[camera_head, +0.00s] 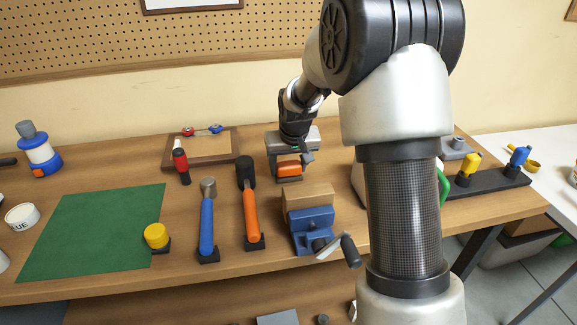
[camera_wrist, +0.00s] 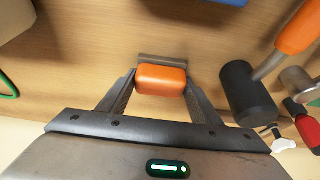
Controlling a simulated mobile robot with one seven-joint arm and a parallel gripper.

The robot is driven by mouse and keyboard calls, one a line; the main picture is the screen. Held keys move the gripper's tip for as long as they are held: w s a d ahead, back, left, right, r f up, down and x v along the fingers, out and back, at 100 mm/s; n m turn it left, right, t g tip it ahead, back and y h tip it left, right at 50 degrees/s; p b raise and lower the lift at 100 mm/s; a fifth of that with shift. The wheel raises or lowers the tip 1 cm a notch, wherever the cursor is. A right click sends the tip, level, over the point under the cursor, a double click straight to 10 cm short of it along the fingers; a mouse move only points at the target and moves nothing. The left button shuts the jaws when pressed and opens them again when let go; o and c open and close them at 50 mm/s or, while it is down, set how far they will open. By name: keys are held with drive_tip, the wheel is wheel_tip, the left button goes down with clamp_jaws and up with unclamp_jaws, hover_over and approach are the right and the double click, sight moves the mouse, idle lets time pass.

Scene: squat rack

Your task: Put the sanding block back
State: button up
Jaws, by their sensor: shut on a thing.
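The sanding block is an orange, rounded block (camera_head: 289,167). It also shows in the wrist view (camera_wrist: 161,80), between the two fingers of my gripper (camera_wrist: 160,84). A grey-brown strip lies along its far side there; I cannot tell if it is part of the block. My gripper (camera_head: 290,158) is shut on the block and points down at the rear middle of the workbench (camera_head: 110,165). I cannot tell whether the block touches the bench top. My gripper partly covers the block in the head view.
A black-headed mallet (camera_head: 250,205) and a blue-handled hammer (camera_head: 207,222) stand to the left. A blue vise (camera_head: 312,228) with a wooden block is in front. A framed wooden board (camera_head: 208,150) lies at the back left. A green mat (camera_head: 90,230) covers the left.

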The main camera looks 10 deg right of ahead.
drive_tip(key=shift+f, duration=0.1)
drive_tip(key=shift+f, duration=0.15)
drive_tip(key=o, duration=1.1)
